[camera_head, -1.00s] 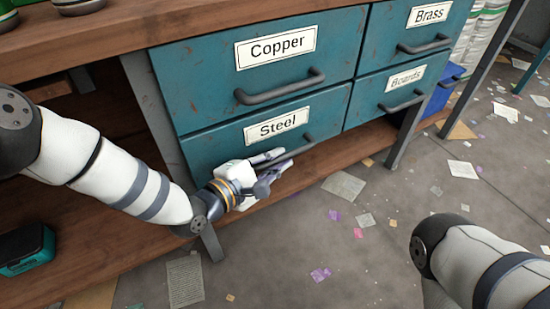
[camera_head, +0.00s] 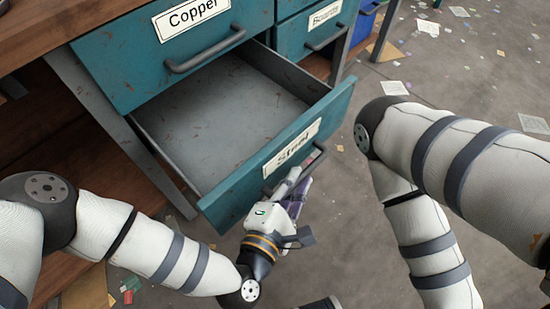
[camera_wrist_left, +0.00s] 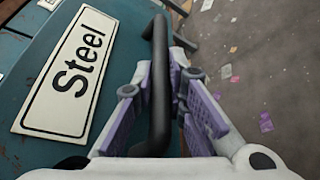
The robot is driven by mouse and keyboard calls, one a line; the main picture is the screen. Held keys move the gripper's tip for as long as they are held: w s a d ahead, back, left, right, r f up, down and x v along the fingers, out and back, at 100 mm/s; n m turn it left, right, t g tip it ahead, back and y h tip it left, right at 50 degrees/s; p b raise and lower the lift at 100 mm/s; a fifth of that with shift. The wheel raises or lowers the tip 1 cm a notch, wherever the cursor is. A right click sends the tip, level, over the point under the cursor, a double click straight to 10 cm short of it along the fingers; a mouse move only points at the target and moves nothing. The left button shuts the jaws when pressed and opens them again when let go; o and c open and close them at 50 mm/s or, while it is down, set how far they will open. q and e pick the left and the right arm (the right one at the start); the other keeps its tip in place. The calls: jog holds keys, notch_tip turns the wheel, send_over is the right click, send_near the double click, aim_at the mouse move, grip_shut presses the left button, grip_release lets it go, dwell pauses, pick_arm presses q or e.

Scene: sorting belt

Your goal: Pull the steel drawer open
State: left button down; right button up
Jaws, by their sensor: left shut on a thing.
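The steel drawer (camera_head: 225,208) stands pulled out in the head view, its empty grey inside showing. Its label (camera_head: 292,146) reads Steel, and the label also shows in the left wrist view (camera_wrist_left: 68,75). The dark bar handle (camera_wrist_left: 159,85) runs between the purple-padded fingers of my left gripper (camera_wrist_left: 160,98), which is shut on it. In the head view my left gripper (camera_head: 292,187) is at the drawer's front, partly covering the handle. My right arm (camera_head: 440,160) is in the head view, but its gripper is out of frame.
The closed Copper drawer (camera_head: 160,60) is above the open one, and the Boards drawer (camera_head: 318,32) is closed to the right. A table leg (camera_head: 120,130) stands left of the open drawer.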

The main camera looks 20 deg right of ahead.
pick_arm(q)
jog(key=shift+s+d, duration=0.2)
jog(key=shift+s, duration=0.25)
jog(key=shift+s+d, duration=0.2)
jog(key=shift+s, duration=0.25)
jog(key=c, duration=1.6)
grip_release()
jog(key=v, duration=1.2)
jog(key=shift+f, duration=0.1)
